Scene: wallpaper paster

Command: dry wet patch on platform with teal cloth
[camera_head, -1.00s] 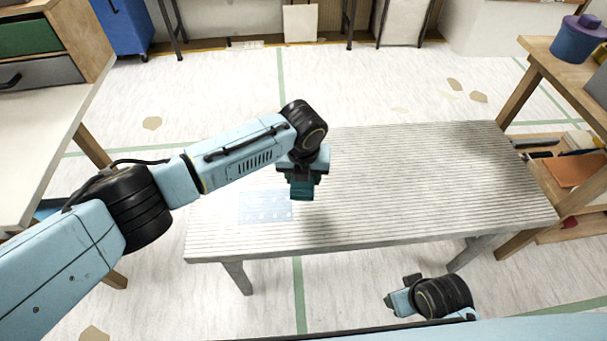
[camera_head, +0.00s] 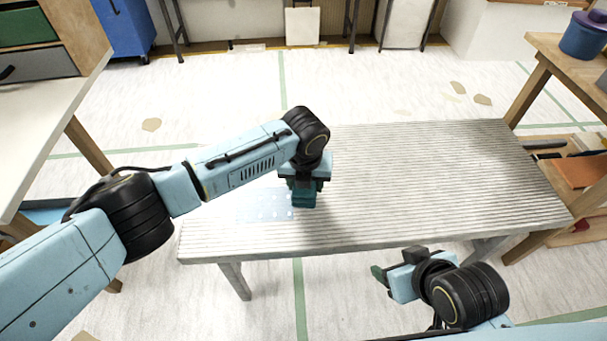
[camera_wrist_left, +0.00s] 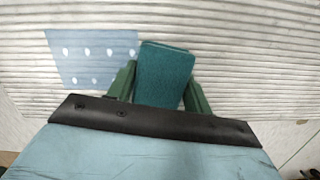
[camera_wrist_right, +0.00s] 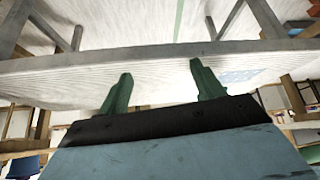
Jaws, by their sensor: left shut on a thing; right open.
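The platform (camera_head: 430,180) is a ribbed, pale grey bench top. The wet patch (camera_head: 262,205) is a light blue rectangle with pale drops near its left end. It also shows in the left wrist view (camera_wrist_left: 90,58). My left gripper (camera_head: 304,200) is shut on the teal cloth (camera_wrist_left: 165,75), a folded block held between its green fingers. The cloth is just right of the patch; I cannot tell whether it touches the platform. My right gripper (camera_head: 382,281) is open and empty at the platform's front edge. Its spread fingers show in the right wrist view (camera_wrist_right: 158,92).
A white-topped table (camera_head: 40,130) with drawers stands at the left. A wooden shelf (camera_head: 560,62) with a blue-purple pot (camera_head: 583,38) stands at the right. The right part of the platform is clear.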

